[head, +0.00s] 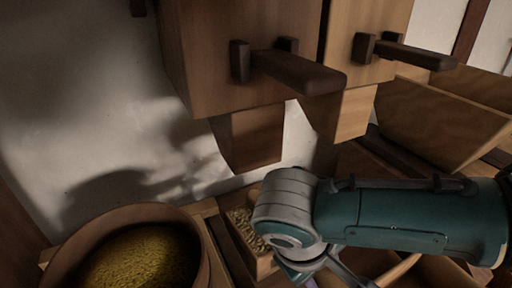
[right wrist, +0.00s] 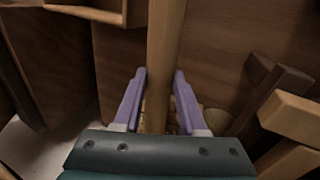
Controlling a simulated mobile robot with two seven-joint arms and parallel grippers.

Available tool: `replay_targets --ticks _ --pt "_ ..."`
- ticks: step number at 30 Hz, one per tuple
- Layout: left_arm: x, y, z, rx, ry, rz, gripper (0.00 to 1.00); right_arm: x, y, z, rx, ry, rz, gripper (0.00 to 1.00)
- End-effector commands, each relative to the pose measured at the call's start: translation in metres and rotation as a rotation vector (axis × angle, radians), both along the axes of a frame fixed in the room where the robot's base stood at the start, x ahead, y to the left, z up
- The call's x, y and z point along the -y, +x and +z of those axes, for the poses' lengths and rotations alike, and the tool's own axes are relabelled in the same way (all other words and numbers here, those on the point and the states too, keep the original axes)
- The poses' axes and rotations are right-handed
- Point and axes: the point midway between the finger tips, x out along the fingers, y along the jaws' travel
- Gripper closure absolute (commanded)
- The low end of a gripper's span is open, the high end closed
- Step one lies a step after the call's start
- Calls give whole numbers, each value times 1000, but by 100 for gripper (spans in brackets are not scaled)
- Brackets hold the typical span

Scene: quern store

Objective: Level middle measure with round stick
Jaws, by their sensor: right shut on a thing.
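In the right wrist view the round stick (right wrist: 164,60) is a pale wooden rod running up between the two purple fingers. My right gripper (right wrist: 158,80) is shut on it. In the head view my right arm comes in from the right, and the gripper is mostly hidden below the wrist at the bottom edge. A wooden box with grain (head: 262,262) shows partly behind my wrist; I cannot tell whether it is the middle measure, or whether its grain is level. My left gripper is not in view.
A round wooden tub (head: 142,214) of yellow grain stands at the bottom left. Two wooden hoppers with dark handles (head: 300,72) hang above my arm. A wooden trough (head: 445,122) is at the right. A pale wall (head: 75,100) stands behind.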

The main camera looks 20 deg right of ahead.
Motion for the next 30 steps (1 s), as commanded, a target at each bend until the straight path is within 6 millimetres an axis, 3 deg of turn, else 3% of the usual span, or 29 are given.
replay_targets --ticks 8,24,30 --pt "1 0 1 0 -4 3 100 3 0 0 1 -1 -2 100" --pt "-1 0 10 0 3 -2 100 42 5 1 0 -2 -2 100" --pt "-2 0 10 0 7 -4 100 46 6 0 1 -1 -1 100"
